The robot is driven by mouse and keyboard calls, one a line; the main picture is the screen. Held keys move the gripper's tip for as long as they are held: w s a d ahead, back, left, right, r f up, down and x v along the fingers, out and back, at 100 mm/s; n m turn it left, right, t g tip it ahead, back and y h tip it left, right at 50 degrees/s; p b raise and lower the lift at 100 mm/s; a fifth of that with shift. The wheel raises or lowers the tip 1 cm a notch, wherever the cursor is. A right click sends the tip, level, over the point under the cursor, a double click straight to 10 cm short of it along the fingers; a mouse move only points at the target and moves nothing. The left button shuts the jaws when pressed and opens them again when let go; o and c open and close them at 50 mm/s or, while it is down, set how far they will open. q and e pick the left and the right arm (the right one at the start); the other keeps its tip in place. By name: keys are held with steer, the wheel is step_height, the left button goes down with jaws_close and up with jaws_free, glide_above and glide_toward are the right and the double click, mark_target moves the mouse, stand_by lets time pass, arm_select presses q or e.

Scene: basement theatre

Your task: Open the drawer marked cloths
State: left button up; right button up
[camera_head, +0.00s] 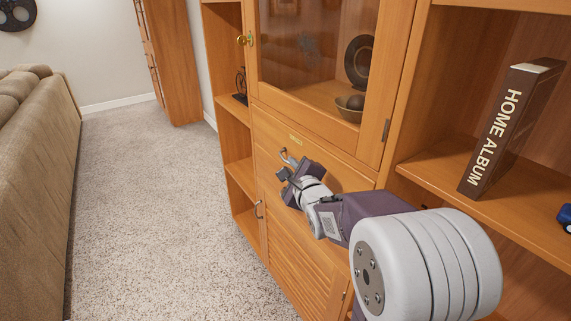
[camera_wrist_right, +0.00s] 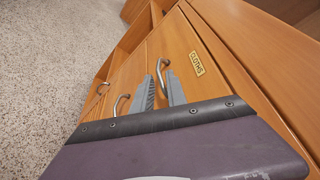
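The drawer marked cloths (camera_head: 335,167) is a wooden front under the glass cabinet and looks shut. Its brass label (camera_head: 295,139) reads CLOTHS in the right wrist view (camera_wrist_right: 197,63). A curved metal handle (camera_head: 287,157) stands out below the label; it also shows in the right wrist view (camera_wrist_right: 161,66). My right gripper (camera_head: 285,174) is at the drawer front by this handle. In the right wrist view its two fingers (camera_wrist_right: 160,78) are apart, with the handle at the gap between their tips; contact cannot be told. My left gripper is out of view.
More metal handles (camera_wrist_right: 122,103) show in the right wrist view. A louvred door (camera_head: 300,265) is below the drawer. A book (camera_head: 510,125) and a blue toy (camera_head: 565,217) are on the right shelf. The carpet is clear between the sofa (camera_head: 35,180) and cabinet.

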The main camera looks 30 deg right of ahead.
mark_target(287, 162)
steer(key=x, duration=0.6)
steer(key=shift+b, duration=0.4)
jaws_close()
stand_by(0.9)
